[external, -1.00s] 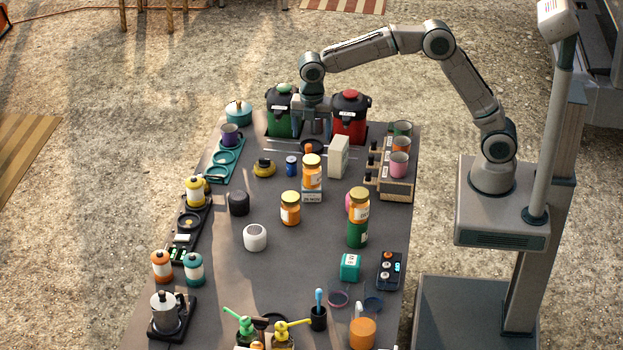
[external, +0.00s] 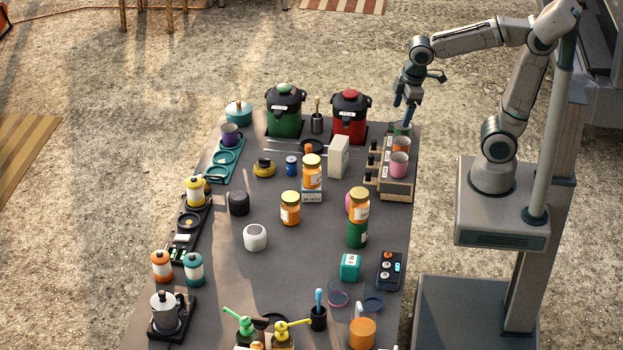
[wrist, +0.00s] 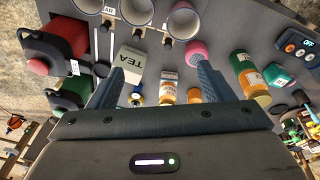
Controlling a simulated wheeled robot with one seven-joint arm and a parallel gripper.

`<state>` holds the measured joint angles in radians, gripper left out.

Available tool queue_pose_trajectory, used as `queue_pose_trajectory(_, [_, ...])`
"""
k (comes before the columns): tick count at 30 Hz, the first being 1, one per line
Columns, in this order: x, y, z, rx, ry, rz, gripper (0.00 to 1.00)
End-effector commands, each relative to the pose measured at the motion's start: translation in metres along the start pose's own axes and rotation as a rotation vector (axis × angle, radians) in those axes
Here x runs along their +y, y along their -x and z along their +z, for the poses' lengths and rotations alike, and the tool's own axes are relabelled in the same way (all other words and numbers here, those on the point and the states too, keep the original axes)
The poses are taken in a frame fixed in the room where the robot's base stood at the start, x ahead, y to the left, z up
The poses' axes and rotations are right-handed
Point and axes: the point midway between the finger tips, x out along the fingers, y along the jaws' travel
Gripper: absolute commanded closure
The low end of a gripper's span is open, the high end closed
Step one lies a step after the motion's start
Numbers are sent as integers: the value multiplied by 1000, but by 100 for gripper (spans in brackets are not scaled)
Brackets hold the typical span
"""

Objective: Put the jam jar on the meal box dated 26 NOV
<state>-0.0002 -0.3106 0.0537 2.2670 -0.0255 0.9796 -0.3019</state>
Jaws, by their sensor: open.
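An orange jar (external: 312,170) with a gold lid stands upright on a small white and blue-grey box (external: 312,197) whose front label appears to read 26 NOV. The jar (wrist: 167,92) and box (wrist: 169,74) also show in the wrist view, between my fingers but farther off. A similar orange jar (external: 290,209) stands on the table just left of the box. Another gold-lidded orange jar (external: 359,203) sits on a green container (external: 357,235). Which jar holds jam is too small to read. My gripper (external: 405,118) is open and empty above the table's back right corner, apart from all jars.
A cup rack (external: 397,188) with several cups stands below my gripper. A white TEA box (external: 338,157) stands behind and right of the stacked jar. Green (external: 285,115) and red (external: 350,122) cookers stand at the back.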

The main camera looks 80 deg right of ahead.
Motion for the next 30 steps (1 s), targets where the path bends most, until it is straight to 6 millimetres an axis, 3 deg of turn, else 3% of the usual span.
queue_pose_trajectory(3, [-8,-4,39,34,-174,-3,26])
queue_pose_trajectory(9, [-16,-13,72,63,-338,-14,26])
queue_pose_trajectory(30, [-17,-14,76,65,-362,-17,26])
